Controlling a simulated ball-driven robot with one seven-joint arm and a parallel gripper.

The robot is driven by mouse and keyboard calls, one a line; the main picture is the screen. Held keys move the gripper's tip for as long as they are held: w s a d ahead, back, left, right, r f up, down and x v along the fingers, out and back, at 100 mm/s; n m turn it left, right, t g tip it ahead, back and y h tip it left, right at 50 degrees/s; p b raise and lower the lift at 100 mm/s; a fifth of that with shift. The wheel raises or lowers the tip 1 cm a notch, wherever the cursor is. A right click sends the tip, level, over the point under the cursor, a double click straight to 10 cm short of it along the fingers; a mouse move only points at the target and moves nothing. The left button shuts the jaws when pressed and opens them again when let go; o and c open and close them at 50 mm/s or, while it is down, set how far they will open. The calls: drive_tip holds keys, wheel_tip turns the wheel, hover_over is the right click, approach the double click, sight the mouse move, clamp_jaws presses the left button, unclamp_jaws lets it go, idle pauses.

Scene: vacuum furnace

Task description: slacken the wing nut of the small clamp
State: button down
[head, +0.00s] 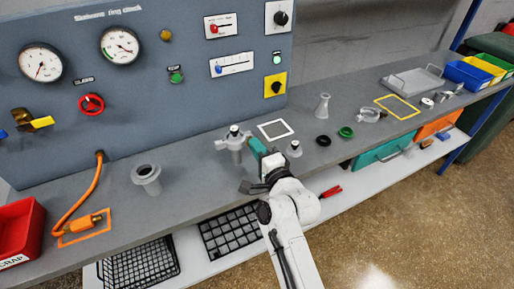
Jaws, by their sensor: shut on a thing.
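The small clamp (222,144) sits around a grey upright pipe fitting (237,156) at the middle of the bench in the head view. A dark-topped piece stands out of the top of the fitting. My gripper (252,141) comes in from the front right, its teal end against the clamp's right side. It is shut on the wing nut there. The wing nut itself is hidden by the gripper, so how far it is turned cannot be told.
A grey flanged port (146,177) stands to the left, and a small grey fitting (294,149) is close to the right of my gripper. A white-framed square (275,129) lies behind. Black (323,141) and green rings (346,132) lie further right. The gauge panel (150,70) rises behind.

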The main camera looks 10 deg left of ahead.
drive_tip(key=shift+f, duration=0.1)
drive_tip(key=c, duration=1.5)
unclamp_jaws()
drive_tip(key=shift+c, duration=0.2)
drive_tip(key=v, duration=1)
drive_tip(key=shift+s+d, duration=0.25)
drive_tip(key=shift+s, duration=0.1)
drive_tip(key=shift+d, duration=0.1)
